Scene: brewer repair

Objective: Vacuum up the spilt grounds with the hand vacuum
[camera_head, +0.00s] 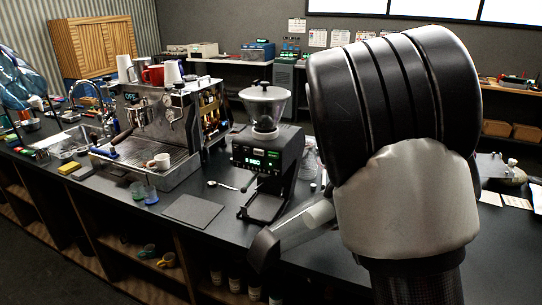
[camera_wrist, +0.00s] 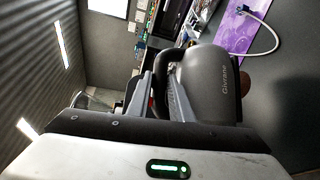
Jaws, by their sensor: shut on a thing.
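The hand vacuum (camera_wrist: 215,88) is a dark grey rounded body with lettering, large in the wrist view. My gripper (camera_wrist: 161,88) is shut on its handle, with a finger on each side. In the head view the vacuum's clear and dark nozzle (camera_head: 283,234) sticks out to the left from behind my arm, pointing down-left above the counter near the grinder. My arm hides the rest of the vacuum and my gripper there. I cannot make out the spilt grounds on the dark counter (camera_head: 228,193).
A coffee grinder (camera_head: 266,155) stands close to the nozzle. An espresso machine (camera_head: 160,125) with cups is to its left. A flat dark mat (camera_head: 193,210), a spoon (camera_head: 222,185) and small glasses (camera_head: 150,194) lie in front. Open shelves run below the counter.

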